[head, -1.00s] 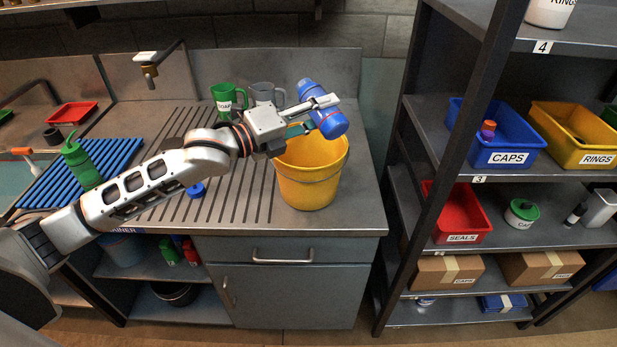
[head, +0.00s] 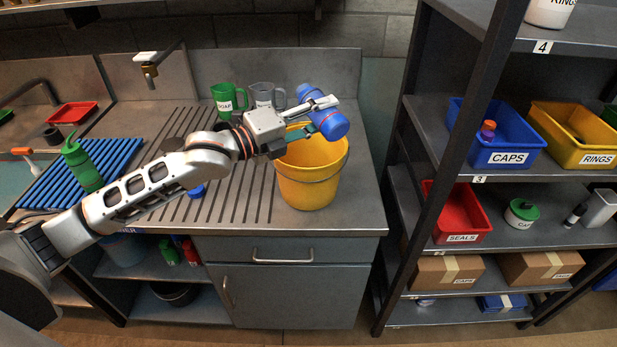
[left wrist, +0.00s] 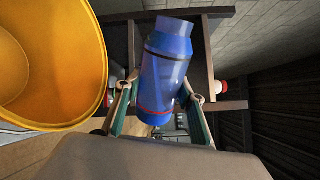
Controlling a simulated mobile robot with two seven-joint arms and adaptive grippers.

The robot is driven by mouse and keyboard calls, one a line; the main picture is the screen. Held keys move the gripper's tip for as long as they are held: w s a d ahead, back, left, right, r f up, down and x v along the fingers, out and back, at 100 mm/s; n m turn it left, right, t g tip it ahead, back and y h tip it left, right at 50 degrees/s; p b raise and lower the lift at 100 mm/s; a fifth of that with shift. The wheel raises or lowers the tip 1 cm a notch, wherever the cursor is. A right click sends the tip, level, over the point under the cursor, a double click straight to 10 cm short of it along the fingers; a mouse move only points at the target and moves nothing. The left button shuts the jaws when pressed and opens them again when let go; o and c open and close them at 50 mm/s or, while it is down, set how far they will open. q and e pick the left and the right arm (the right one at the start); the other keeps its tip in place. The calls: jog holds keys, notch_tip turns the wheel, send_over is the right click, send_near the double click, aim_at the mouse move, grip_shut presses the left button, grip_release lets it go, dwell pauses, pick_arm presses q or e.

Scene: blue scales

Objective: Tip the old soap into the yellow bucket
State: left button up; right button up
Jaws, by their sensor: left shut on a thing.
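A blue bottle (head: 327,119) with a thin red ring is held tilted at the bucket's far right rim, its larger end low and to the right. My left gripper (head: 314,116) is shut around its middle. The left wrist view also shows the blue bottle (left wrist: 166,70) between the fingers of my left gripper (left wrist: 163,95). The yellow bucket (head: 308,188) stands upright on the counter, below the gripper; its rim also shows in the left wrist view (left wrist: 101,50). I see no soap or liquid running out. My right gripper is out of view.
A green jug (head: 228,100) with a label and a grey jug (head: 264,94) stand behind the bucket. A green bottle (head: 82,166) stands on the blue rack (head: 118,158) at left. A shelf unit (head: 437,150) with bins rises to the right.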

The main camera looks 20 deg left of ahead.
pick_arm(q)
jog(key=shift+f+n, duration=0.3)
jog(key=shift+n, duration=0.4)
jog(key=shift+f+n, duration=0.3)
jog(key=shift+n, duration=0.4)
dwell(0.5)
jog(key=shift+a, duration=0.1)
jog(key=shift+w+n, duration=0.1)
jog(key=shift+n, duration=0.3)
dwell(0.6)
